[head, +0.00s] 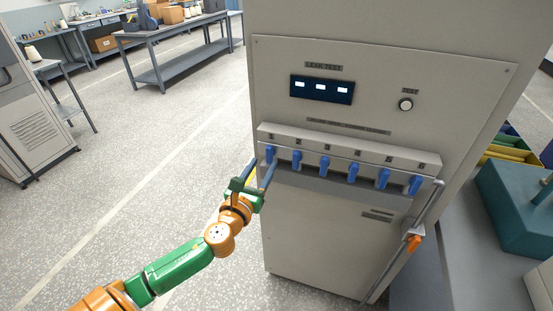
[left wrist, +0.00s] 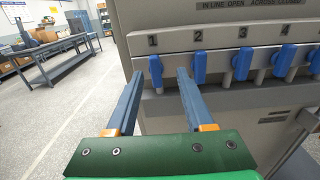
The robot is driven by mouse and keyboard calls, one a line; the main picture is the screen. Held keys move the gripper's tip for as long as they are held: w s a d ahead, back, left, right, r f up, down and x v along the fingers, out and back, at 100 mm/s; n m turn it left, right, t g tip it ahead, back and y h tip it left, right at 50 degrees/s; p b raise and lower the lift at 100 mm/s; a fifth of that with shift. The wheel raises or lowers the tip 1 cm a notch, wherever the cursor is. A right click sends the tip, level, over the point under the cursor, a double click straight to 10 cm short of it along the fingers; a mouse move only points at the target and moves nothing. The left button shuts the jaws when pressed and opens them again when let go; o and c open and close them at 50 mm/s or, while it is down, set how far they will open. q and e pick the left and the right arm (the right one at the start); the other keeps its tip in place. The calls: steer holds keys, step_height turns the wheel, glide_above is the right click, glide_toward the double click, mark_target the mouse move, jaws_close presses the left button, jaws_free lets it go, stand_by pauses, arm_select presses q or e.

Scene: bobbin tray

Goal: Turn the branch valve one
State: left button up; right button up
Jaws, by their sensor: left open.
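The branch valve one handle (head: 270,153) is the leftmost of a row of blue levers on the grey leak test cabinet. In the left wrist view it (left wrist: 156,73) sits under the label 1 and hangs straight down. My left gripper (head: 262,168) is open, with its two fingers pointing at this handle. In the left wrist view the gap of my left gripper (left wrist: 158,80) lines up with the handle, one finger to each side. I cannot tell whether the tips reach around it. No contact shows. My right gripper is not in view.
Several more blue levers, such as valve two (left wrist: 199,67), hang down close to the right. A metal bar with an orange part (head: 414,243) runs down the cabinet's right side. The display (head: 322,89) and test button (head: 405,105) are above. Open floor (head: 180,140) lies left.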

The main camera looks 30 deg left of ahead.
mark_target(268, 152)
arm_select(q)
steer(key=x, duration=0.2)
steer(key=a+x, duration=0.1)
steer(key=x, duration=0.3)
steer(key=shift+a+f, duration=0.25)
steer(key=shift+f, duration=0.05)
steer(key=shift+w+d, duration=0.15)
steer(key=shift+w, duration=0.1)
steer(key=shift+d+r, duration=0.15)
steer(key=shift+s, duration=0.1)
steer(key=c, duration=0.4)
jaws_close()
